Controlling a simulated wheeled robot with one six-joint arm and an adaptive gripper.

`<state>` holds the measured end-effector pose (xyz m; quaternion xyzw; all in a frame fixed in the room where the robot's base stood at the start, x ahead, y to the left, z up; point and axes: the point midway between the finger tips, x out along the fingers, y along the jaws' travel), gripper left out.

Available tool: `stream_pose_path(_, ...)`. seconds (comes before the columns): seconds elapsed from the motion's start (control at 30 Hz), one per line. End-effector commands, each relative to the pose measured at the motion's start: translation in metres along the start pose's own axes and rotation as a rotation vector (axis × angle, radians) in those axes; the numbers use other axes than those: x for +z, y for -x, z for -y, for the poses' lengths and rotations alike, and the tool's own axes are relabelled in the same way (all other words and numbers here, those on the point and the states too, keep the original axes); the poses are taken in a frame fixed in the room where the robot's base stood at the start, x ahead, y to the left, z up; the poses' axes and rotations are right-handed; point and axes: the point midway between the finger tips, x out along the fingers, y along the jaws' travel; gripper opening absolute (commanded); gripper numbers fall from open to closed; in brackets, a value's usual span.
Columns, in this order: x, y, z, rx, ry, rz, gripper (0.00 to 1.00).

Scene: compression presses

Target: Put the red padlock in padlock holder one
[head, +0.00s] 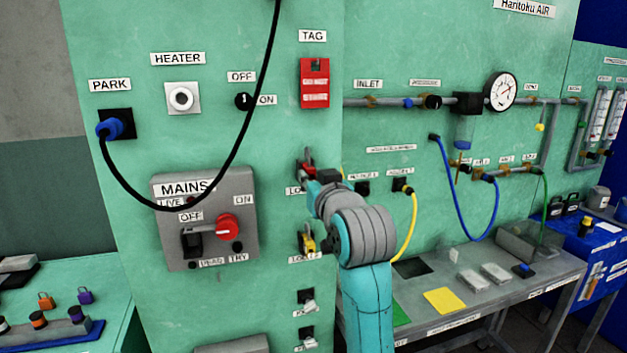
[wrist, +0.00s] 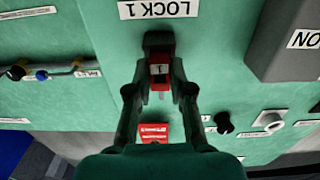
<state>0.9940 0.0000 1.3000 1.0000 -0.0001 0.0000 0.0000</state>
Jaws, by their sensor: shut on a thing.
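The red padlock (wrist: 161,76) is between the fingers of my gripper (wrist: 160,88) in the wrist view, which is upside down. My gripper is shut on it. The padlock is at the black padlock holder one (wrist: 158,40), beside the LOCK 1 label (wrist: 158,9). I cannot tell whether the padlock is seated in the holder or only in front of it. In the head view the red padlock (head: 305,167) shows at the upper left of my gripper (head: 314,177), which partly hides the holder and its label.
Below, a yellow padlock (head: 308,242) hangs at the second lock position. The red tag (head: 315,83) is above. The grey MAINS box (head: 170,232) with its red switch is to the left, and a black cable (head: 250,120) loops across the panel. Pipes and hoses are to the right.

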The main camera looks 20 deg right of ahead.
Motion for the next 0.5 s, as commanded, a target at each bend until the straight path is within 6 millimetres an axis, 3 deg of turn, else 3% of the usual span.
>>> stream_pose_path(0.23, -0.0007, -0.0052, 0.0, 0.0, 0.0, -0.001, 0.0)
stream_pose_path(0.27, -0.0007, -0.0051, 0.0, 0.0, 0.0, -0.002, 0.26)
stream_pose_path(0.37, -0.0006, -0.0049, 0.0, 0.0, 0.0, -0.001, 0.5)
stream_pose_path(0.5, -0.0004, -0.0049, 0.0, 0.0, 0.0, -0.001, 0.5)
